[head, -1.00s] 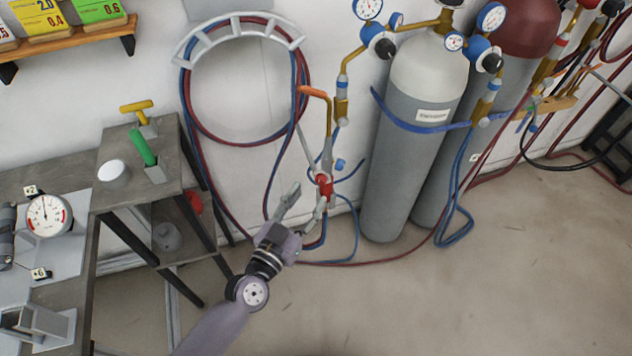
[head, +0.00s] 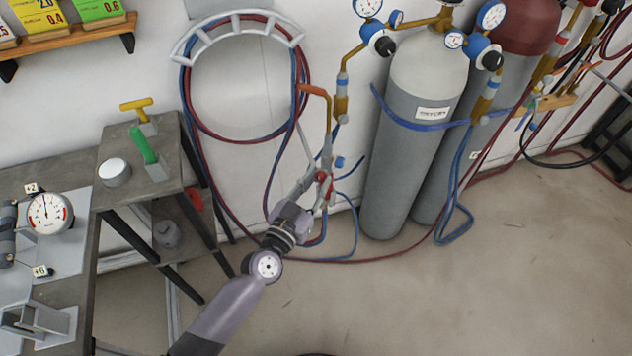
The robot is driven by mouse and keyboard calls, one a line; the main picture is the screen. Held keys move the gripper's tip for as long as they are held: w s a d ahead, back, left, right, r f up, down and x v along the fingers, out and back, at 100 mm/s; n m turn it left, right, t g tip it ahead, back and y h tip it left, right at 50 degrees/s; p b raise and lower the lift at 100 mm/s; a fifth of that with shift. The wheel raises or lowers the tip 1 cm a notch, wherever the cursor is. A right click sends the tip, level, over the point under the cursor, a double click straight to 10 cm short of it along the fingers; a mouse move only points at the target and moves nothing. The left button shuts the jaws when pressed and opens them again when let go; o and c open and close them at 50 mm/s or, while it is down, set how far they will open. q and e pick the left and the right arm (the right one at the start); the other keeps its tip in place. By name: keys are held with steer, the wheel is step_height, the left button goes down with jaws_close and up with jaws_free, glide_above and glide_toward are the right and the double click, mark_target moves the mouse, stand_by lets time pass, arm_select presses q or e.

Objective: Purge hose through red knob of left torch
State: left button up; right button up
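The left torch (head: 327,150) hangs upright by the wall, left of the grey cylinders. It has an orange-brown bent upper end, a blue knob (head: 340,162) on its right side and a red knob (head: 325,180) low on its body. My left gripper (head: 319,183) is at the red knob, reaching up from the lower left. Its fingers lie around the knob and partly hide it. I cannot tell whether they press on it. Red and blue hoses (head: 247,142) hang in loops on a wall holder and run down to the floor below the torch. My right gripper is not in view.
Two tall cylinders, one grey (head: 408,150) and one with a dark red top (head: 524,28), stand right of the torch with gauges and regulators. A metal bench (head: 170,145) with a green-handled item stands left. More hoses hang at the right. The front floor is clear.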

arm_select(q)
jaws_close()
steer(key=shift+n, duration=0.3)
steer(key=n, duration=0.2)
steer(key=shift+n, duration=0.4)
steer(key=n, duration=0.3)
steer(key=shift+n+b, duration=0.3)
steer(key=shift+b, duration=0.05)
steer(key=n, duration=0.5)
steer(key=shift+a+f+b, duration=0.1)
steer(key=shift+b, duration=0.2)
steer(key=shift+n, duration=0.9)
